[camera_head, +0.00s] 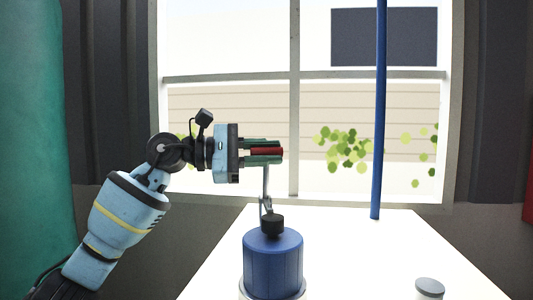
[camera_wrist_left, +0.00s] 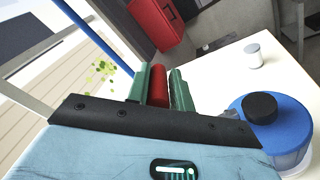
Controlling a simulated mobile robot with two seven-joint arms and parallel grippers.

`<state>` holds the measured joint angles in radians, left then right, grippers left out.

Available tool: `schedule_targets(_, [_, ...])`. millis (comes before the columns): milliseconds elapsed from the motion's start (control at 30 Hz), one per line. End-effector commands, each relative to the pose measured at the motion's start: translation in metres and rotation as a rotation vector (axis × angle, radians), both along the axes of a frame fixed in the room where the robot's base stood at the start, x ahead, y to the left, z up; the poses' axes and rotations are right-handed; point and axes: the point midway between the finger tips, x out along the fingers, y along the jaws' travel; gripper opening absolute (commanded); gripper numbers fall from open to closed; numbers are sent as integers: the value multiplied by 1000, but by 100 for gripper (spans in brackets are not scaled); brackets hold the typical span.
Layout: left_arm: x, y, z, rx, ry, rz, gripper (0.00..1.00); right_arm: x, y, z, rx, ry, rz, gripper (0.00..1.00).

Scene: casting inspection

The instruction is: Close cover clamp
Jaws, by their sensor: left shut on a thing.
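My left gripper (camera_head: 276,153) has its green fingers shut on the red clamp handle (camera_head: 262,152). The handle also shows between the fingers in the left wrist view (camera_wrist_left: 158,86). A thin grey clamp lever (camera_head: 266,184) runs down from the handle, nearly upright, toward the blue cover (camera_head: 273,266). A black knob (camera_head: 272,223) sits on top of the cover and partly hides the lever's lower end. In the left wrist view the blue cover (camera_wrist_left: 285,135) and its black knob (camera_wrist_left: 260,107) are at the right, apart from the fingers. My right gripper is not in view.
The white table (camera_head: 350,240) has free room right of the cover. A small jar with a grey lid (camera_head: 429,287) stands near the front right. A blue pole (camera_head: 380,110) rises behind. A red box (camera_wrist_left: 155,28) shows in the wrist view. A window is at the back.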

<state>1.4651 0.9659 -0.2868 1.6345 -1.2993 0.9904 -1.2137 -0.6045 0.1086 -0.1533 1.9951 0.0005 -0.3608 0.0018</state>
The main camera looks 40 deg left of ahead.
Motion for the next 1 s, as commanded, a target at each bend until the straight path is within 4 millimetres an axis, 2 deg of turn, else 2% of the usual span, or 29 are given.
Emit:
schedule_targets(567, [-1, -2, -2, 26, -24, 2, 0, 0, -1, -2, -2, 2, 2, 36])
schedule_targets(600, [-1, -2, -2, 25, -23, 2, 26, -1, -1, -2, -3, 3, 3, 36])
schedule_targets(700, [-2, -2, -2, 24, -24, 2, 39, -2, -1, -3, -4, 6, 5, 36])
schedule_targets(1000, [-3, -1, -1, 22, -24, 1, 41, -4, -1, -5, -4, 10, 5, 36])
